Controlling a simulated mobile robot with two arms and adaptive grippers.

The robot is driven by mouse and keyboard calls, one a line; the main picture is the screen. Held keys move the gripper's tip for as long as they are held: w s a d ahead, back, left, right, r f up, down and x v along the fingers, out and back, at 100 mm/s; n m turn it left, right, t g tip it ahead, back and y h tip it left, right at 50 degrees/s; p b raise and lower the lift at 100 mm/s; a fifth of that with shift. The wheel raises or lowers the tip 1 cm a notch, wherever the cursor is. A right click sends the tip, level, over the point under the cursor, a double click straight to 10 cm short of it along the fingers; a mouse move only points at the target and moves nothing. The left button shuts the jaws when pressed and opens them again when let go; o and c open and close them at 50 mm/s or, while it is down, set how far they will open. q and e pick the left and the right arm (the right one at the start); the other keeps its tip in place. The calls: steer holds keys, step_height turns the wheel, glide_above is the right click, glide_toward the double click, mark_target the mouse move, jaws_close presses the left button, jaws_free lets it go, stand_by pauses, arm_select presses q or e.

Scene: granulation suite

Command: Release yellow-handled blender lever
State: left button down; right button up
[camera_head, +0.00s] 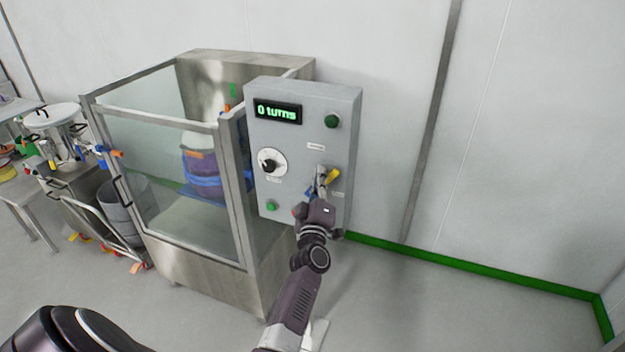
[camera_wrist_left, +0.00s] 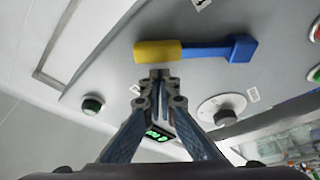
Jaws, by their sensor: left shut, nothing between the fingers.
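The lever has a yellow handle (camera_wrist_left: 157,51) on a blue arm (camera_wrist_left: 215,51) and lies across the panel face in the left wrist view. In the head view the yellow handle (camera_head: 333,176) tilts up to the right on the grey control panel (camera_head: 298,100). My left gripper (camera_head: 320,182) is at the lever, partly covering it. In the left wrist view its fingertips (camera_wrist_left: 160,76) are shut and empty, at the edge of the yellow handle; I cannot tell whether they touch it. My right gripper is not in view.
The panel carries a display reading "0 turns" (camera_head: 277,112), a dial (camera_head: 269,160) and green buttons (camera_head: 332,121). A glass-walled steel enclosure (camera_head: 160,262) stands left of the panel, with a blue-banded vessel (camera_head: 201,170) inside. A cart (camera_head: 110,235) is further left. Floor at right is clear.

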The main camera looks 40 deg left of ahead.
mark_target(330, 178)
arm_select(q)
steer(key=shift+w+d+f, duration=0.15)
steer(key=shift+d+f, duration=0.1)
steer(key=shift+d, duration=0.2)
steer(key=d+f+m+b, duration=0.1)
steer(key=f+m+t+b, duration=0.1)
steer(key=m+b, duration=0.1)
steer(key=shift+w+d+h, duration=0.15)
steer(key=shift+d+h, duration=0.15)
steer(key=shift+d, duration=0.05)
steer(key=m, duration=0.1)
steer(key=d+m+b, duration=0.1)
steer(key=m, duration=0.1)
steer(key=shift+w+d+f+t+h, duration=0.1)
steer(key=shift+w+f+t+h, duration=0.1)
steer(key=shift+f+t+h, duration=0.2)
steer(key=shift+r, duration=0.1)
